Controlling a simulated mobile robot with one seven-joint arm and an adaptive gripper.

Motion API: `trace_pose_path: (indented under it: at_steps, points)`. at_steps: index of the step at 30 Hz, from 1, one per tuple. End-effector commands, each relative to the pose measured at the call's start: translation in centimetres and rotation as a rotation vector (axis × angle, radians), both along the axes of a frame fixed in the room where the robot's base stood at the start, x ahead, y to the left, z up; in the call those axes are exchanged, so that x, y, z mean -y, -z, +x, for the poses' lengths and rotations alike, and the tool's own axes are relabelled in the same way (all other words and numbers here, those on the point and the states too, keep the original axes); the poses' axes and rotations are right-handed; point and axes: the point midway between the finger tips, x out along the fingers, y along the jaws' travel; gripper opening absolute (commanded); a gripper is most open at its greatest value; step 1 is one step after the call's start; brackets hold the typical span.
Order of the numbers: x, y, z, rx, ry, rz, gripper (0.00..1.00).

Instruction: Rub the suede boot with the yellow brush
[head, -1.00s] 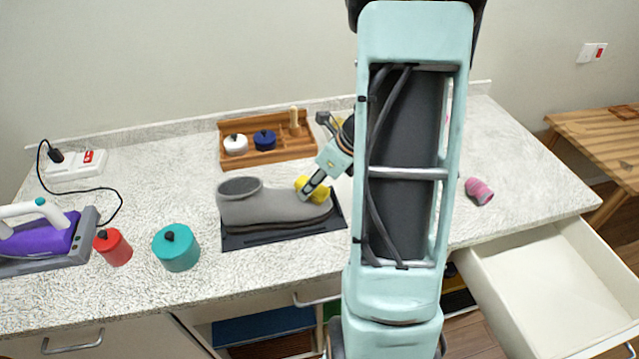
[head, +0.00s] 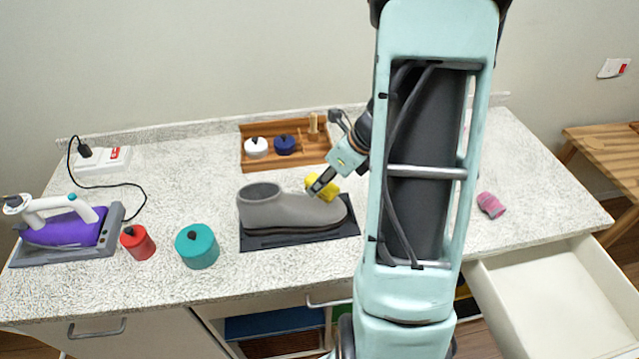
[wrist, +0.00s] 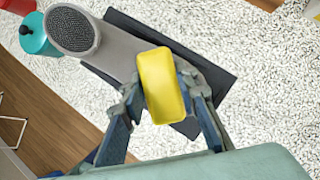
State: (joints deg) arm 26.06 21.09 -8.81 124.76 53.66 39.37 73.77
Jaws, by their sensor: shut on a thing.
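The grey suede boot (head: 290,212) lies on a dark mat (head: 300,238) on the counter, its opening to the left and its toe to the right. It also shows in the wrist view (wrist: 115,50). My gripper (head: 318,188) is shut on the yellow brush (head: 322,185), over the toe half of the boot. In the wrist view the brush (wrist: 163,85) sits between the two fingers and covers part of the boot. Its underside is hidden, so I cannot tell whether it touches the suede.
A wooden tray (head: 254,165) with white and blue lidded pots stands behind the boot. A teal pot (head: 197,247), a red pot (head: 137,243) and a purple iron (head: 65,228) are to the left. A pink roll (head: 491,205) lies right, above an open drawer (head: 535,285).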

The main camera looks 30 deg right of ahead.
Motion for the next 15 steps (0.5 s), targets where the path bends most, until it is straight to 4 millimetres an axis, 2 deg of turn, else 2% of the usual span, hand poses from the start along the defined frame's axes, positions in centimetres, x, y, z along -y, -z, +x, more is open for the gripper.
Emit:
trace_pose_path:
  at_steps: [1, 4, 15]
  points:
    - [0.12, -1.09, 0.03, 0.002, 0.001, -0.001, 0.00]
    - [0.28, -1.80, 0.02, 0.002, 0.002, -0.002, 0.00]
    - [0.47, -1.86, 0.03, 0.004, 0.004, -0.003, 0.00]
